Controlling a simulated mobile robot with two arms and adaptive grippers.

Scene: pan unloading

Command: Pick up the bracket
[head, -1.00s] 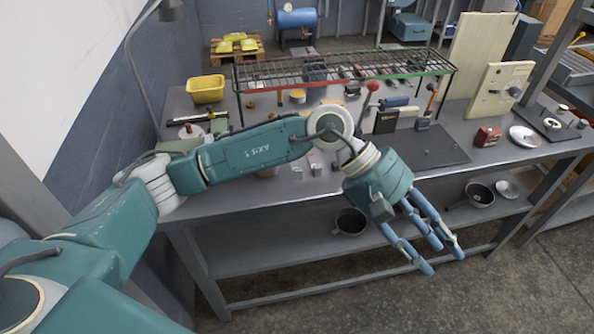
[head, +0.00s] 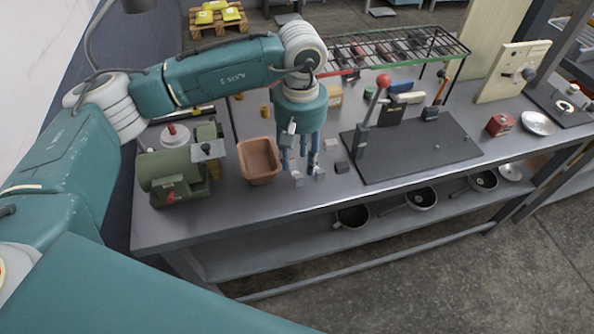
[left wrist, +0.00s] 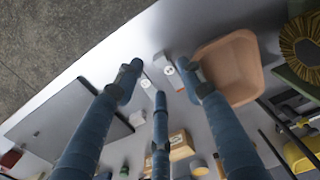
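Small light-grey metal brackets lie on the grey workbench (head: 240,210). One bracket (head: 298,181) is right by my fingertips, and another small metal piece (head: 320,174) is just to its right. In the left wrist view a bracket with a pale round spot (left wrist: 169,71) shows between the spread fingers, near their tips. My left gripper (head: 300,164) points down over the bench; it also shows in the left wrist view (left wrist: 160,85). Its blue fingers are apart and hold nothing that I can see. Whether they touch a bracket is unclear. My right gripper is not in view.
A tan pan (head: 258,160) stands close left of the gripper, with a green machine (head: 170,175) beyond it. Grey blocks (head: 342,167) and a dark plate with a red-knobbed lever (head: 430,150) are to the right. A wire rack (head: 430,42) stands behind.

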